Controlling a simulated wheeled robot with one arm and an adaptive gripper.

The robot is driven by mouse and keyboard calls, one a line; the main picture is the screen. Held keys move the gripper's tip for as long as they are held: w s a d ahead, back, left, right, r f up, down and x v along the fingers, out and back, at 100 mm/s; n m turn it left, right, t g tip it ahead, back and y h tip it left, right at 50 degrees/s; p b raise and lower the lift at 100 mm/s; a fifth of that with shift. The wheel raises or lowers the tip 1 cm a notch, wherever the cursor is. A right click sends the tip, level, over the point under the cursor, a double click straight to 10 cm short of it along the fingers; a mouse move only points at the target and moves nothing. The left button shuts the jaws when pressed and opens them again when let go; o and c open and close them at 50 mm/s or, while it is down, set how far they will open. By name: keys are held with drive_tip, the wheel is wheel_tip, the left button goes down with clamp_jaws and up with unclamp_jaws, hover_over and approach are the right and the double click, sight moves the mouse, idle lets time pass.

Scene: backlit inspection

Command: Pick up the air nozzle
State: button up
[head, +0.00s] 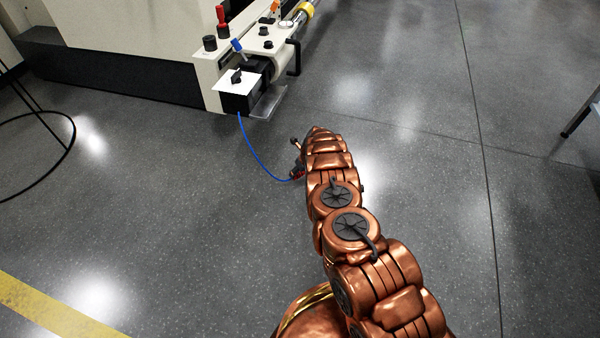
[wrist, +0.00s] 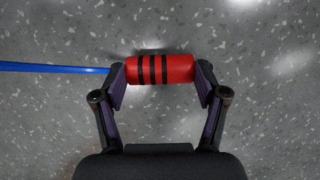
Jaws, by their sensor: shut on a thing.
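The air nozzle (wrist: 160,69) is a red cylinder with black bands, lying crosswise between my fingers in the wrist view. My gripper (wrist: 161,78) is shut on it, with one finger at each end. A blue hose (wrist: 55,67) runs off to the left from the nozzle's left end. In the head view my arm hides most of the gripper, and only a small red bit of the nozzle (head: 298,174) shows beside it. There the blue hose (head: 252,151) curves from a black box on the machine to the nozzle.
A pale machine (head: 140,40) with a dark base stands at the upper left, with knobs and levers on its side bench (head: 257,42). A black ring stand (head: 68,148) is at the left. A table leg (head: 582,115) is at the far right. The grey floor (head: 440,160) is clear.

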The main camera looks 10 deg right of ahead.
drive_tip(key=shift+s+a+r+p, duration=0.15)
drive_tip(key=shift+s+r, duration=0.2)
drive_tip(key=shift+s, duration=0.2)
drive_tip(key=shift+s+d+r+p, duration=0.15)
drive_tip(key=shift+s+r, duration=0.15)
drive_tip(key=shift+s, duration=0.2)
drive_tip(key=shift+s+a+r+p, duration=0.1)
drive_tip(key=shift+s+r+p, duration=0.1)
drive_tip(key=shift+s, duration=2.1)
drive_tip(key=shift+s+r+p, duration=0.1)
drive_tip(key=shift+s+r, duration=0.1)
drive_tip(key=shift+s, duration=2.05)
drive_tip(key=shift+s+a+r+p, duration=0.1)
drive_tip(key=shift+s+r, duration=0.1)
drive_tip(key=shift+s, duration=2.1)
drive_tip(key=o, duration=0.8)
drive_tip(key=c, duration=0.6)
drive_tip(key=shift+s+a+b, duration=0.35)
drive_tip(key=shift+a+b, duration=0.15)
drive_tip(key=shift+b, duration=0.15)
drive_tip(key=shift+s+a, duration=0.15)
drive_tip(key=shift+a, duration=0.2)
